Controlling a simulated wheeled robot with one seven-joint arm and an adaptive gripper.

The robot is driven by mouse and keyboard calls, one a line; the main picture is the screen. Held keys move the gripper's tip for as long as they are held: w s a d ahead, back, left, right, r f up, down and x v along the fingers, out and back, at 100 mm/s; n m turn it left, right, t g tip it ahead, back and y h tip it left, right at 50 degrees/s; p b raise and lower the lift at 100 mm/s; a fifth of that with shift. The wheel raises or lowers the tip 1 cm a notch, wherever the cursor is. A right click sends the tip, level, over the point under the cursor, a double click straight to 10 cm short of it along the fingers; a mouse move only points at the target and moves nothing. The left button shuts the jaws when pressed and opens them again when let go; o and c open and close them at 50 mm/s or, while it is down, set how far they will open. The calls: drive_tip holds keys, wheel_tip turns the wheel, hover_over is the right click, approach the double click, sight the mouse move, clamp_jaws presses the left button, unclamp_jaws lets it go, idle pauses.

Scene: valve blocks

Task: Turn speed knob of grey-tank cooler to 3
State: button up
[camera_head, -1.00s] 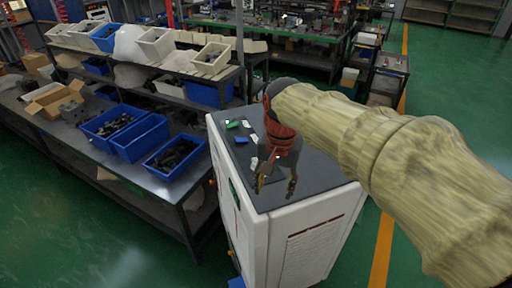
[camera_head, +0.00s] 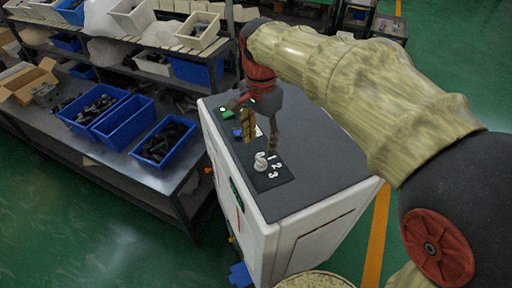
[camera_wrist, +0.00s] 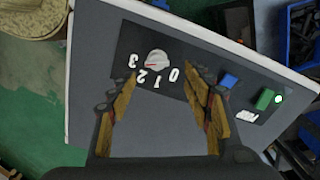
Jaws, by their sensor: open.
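The cooler (camera_head: 318,178) is a white cabinet with a dark grey top; I cannot make out a separate tank. A black plate on the top carries a white round knob (camera_head: 261,163) and the digits 0, 1, 2, 3. In the wrist view the knob (camera_wrist: 157,60) has a short red mark on its digit side; which digit it points at is hard to tell. My gripper (camera_head: 261,143) is open and empty, above the top beside the knob plate. In the wrist view my gripper (camera_wrist: 154,92) has its fingers spread, with the knob ahead between and beyond them, apparently untouched.
A bench with blue bins (camera_head: 165,143) stands left of the cooler. Green floor lies open in front and right.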

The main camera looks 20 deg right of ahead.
sight(261, 160)
drive_tip(key=f, duration=0.5)
drive_tip(key=shift+s+f, duration=0.2)
drive_tip(key=shift+f, duration=0.2)
drive_tip(key=shift+s+f, duration=0.2)
drive_tip(key=shift+f, duration=0.2)
drive_tip(key=shift+w+f, duration=0.1)
drive_tip(key=shift+w, duration=0.05)
drive_tip(key=shift+c, duration=0.7)
drive_tip(key=c, duration=1)
